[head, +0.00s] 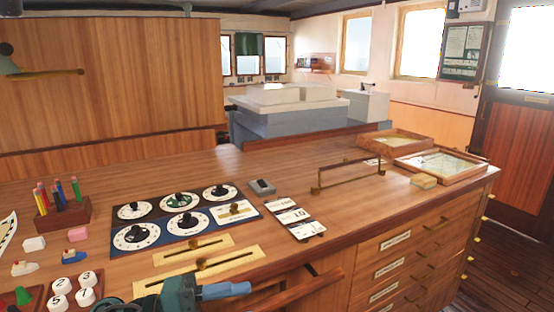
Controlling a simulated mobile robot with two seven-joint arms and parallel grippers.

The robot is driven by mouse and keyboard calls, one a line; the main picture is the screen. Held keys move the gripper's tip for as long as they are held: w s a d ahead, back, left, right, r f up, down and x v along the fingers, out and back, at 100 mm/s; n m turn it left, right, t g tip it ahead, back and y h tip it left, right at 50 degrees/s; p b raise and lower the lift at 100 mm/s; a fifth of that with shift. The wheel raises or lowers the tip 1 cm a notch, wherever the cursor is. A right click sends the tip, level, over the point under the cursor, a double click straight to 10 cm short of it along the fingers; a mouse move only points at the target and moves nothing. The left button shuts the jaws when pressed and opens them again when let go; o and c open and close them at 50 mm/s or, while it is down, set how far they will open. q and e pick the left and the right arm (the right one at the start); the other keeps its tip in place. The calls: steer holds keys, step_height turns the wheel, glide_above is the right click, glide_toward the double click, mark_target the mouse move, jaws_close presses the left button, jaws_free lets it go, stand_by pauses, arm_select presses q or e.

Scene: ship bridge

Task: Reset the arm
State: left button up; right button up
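A dark teal part with a blue cylinder shows at the bottom edge, in front of the wooden chart table (300,172). It looks like a piece of one of my arms, but I cannot tell which. No gripper fingers show on it. Neither my left nor my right gripper can be made out, so what they hold is hidden.
Dial panels (181,198), a pencil holder (62,215), numbered white knobs (85,280) and brass slide plates (215,262) crowd the table's left. A brass-ended rail (347,176) and framed trays (442,164) stand right. The table's middle back is clear.

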arm_select(q)
steer(key=s+a+f+n+t+y+p, duration=0.1)
steer(key=a+f+n+t+y, duration=0.2)
steer(key=f+n+t+y, duration=0.55)
steer(key=a+f+n+t+y+p, duration=0.15)
steer(key=n+t, duration=0.35)
steer(key=n, duration=0.9)
steer(key=s+a+f+n+g+y, duration=0.2)
steer(key=s+f+n+g+y, duration=0.2)
steer(key=s+f, duration=0.8)
step_height(320, 180, down, 2)
steer(key=n+g, duration=0.2)
steer(key=shift+a+g+y, duration=0.3)
steer(key=shift+g, duration=0.05)
arm_select(e)
steer(key=shift+s+d+r+h, duration=0.25)
steer(key=shift+d+r+h, duration=0.05)
steer(key=shift+d, duration=0.15)
steer(key=shift+r, duration=0.1)
steer(key=shift+s+a+g, duration=0.15)
steer(key=shift+s+g, duration=0.1)
steer(key=shift+g, duration=0.05)
